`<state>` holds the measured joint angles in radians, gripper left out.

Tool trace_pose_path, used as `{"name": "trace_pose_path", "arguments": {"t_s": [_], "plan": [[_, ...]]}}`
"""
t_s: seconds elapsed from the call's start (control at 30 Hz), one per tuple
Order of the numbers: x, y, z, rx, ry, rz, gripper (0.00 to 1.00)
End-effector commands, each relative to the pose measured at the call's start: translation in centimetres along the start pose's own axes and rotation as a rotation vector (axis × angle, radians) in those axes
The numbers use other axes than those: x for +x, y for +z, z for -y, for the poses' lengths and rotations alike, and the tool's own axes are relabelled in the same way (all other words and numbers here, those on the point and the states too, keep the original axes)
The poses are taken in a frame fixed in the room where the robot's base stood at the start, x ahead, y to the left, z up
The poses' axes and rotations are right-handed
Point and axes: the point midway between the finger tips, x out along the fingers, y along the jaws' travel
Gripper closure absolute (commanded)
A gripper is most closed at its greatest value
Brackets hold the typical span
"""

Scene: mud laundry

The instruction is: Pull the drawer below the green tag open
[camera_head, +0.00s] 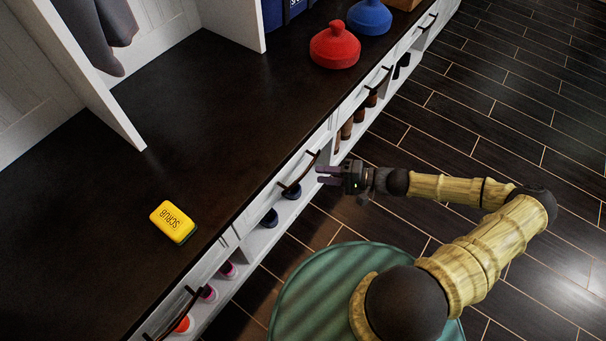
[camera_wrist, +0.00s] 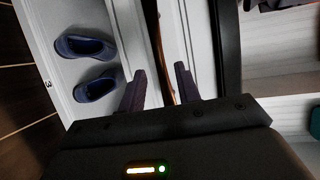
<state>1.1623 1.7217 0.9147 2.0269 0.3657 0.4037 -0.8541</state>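A white drawer with a dark curved handle (camera_head: 300,174) sits under the dark bench top, beside my gripper. The drawer looks closed. My gripper (camera_head: 319,174) is in front of the handle, its fingers pointing at the drawer front. In the wrist view, my gripper (camera_wrist: 160,72) is open, with a finger on each side of the thin brownish handle (camera_wrist: 162,45). Contact with the handle cannot be told. No green tag shows clearly; a teal-green patch (camera_wrist: 315,114) is at the right edge of the wrist view, and I cannot tell what it is.
Other drawers have similar handles (camera_head: 180,315), (camera_head: 377,80) along the bench. Dark blue shoes (camera_wrist: 86,47) stand in the open cubby below. A yellow scrub box (camera_head: 173,222), a red pot (camera_head: 334,47) and a blue pot (camera_head: 369,17) are on the bench top (camera_head: 220,110).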

Motion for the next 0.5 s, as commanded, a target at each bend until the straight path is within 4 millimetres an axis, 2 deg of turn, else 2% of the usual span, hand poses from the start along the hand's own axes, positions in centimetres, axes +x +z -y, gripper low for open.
{"name": "trace_pose_path", "arguments": {"t_s": [0.03,0.3,0.5], "plan": [[1.1,0.1,-0.3,0.0,-0.002,0.005,0.67],[5.5,0.1,-0.2,0.001,-0.001,0.003,0.67],[7.0,0.1,-0.1,0.0,0.0,0.001,0.67]]}}
